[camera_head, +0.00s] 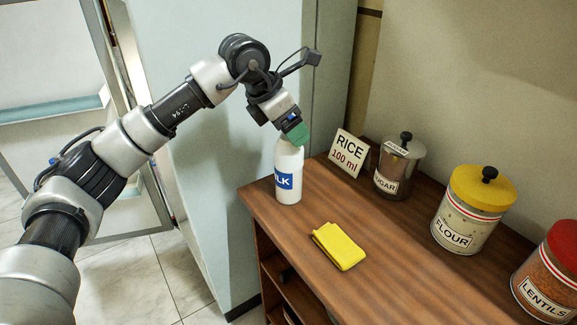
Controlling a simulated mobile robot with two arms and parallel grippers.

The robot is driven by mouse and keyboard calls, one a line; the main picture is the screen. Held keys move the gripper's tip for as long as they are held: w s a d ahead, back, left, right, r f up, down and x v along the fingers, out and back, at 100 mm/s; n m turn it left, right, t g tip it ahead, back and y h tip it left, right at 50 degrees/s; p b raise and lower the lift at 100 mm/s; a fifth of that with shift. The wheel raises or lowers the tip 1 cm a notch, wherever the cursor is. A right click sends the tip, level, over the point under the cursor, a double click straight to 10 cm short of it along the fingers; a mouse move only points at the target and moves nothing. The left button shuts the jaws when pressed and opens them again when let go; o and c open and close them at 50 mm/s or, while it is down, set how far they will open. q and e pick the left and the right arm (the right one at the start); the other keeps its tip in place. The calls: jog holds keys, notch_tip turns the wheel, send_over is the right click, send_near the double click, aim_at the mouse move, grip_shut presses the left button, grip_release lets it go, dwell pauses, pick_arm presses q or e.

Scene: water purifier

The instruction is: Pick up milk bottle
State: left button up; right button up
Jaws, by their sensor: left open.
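The milk bottle (289,186) is white with a blue label and stands upright near the left end of the wooden counter. My left gripper (297,134) is at the top of the bottle, with a green fingertip in front of the bottle's neck and cap area. The jaws are open. The fingertip hides the bottle's top, and I cannot tell whether it touches the bottle. My right gripper does not show.
The wooden counter (390,254) also holds a yellow folded cloth (339,247), a rice card (348,153), a sugar jar (400,167), a flour jar (470,215) and a lentils jar (548,280). A pale fridge (215,190) stands to the left.

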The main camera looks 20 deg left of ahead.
pick_arm(q)
jog(key=shift+w+d+f, duration=0.25)
jog(key=shift+f, duration=0.3)
jog(key=shift+r, duration=0.1)
grip_shut()
